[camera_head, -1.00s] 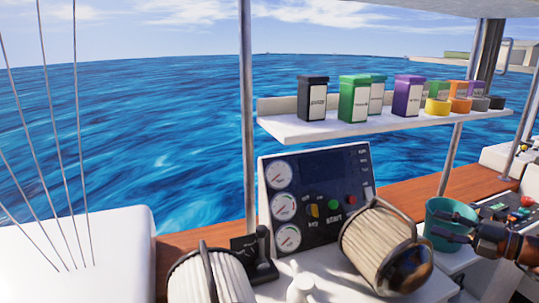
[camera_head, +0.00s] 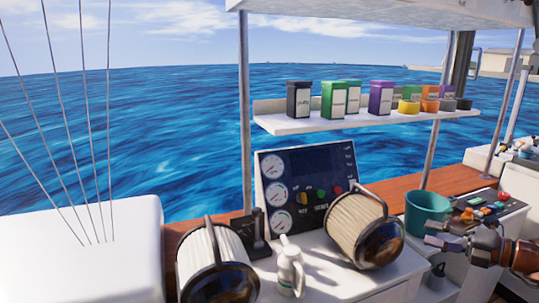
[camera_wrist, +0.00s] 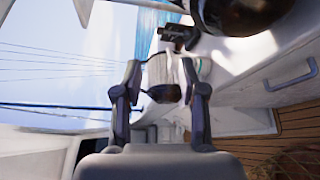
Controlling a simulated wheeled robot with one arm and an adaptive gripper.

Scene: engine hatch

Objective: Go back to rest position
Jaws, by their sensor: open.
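My gripper (camera_head: 447,236) is at the lower right in the head view, in front of and below the teal bucket (camera_head: 427,213). Its two fingers are apart with nothing between them. In the wrist view my gripper (camera_wrist: 161,92) also shows open, its fingers spread. Beyond them, a white ribbed drum (camera_wrist: 165,72) shows in the gap, at a distance and not touched. Most of my arm is out of the head view at the right edge.
A control panel (camera_head: 305,190) with gauges stands behind two ribbed drums, the right one (camera_head: 352,222) nearest my gripper. A shelf (camera_head: 300,124) holds several tins and coloured rolls. A white jug (camera_head: 290,267) stands between the drums. Wooden deck (camera_wrist: 295,110) lies below the counter.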

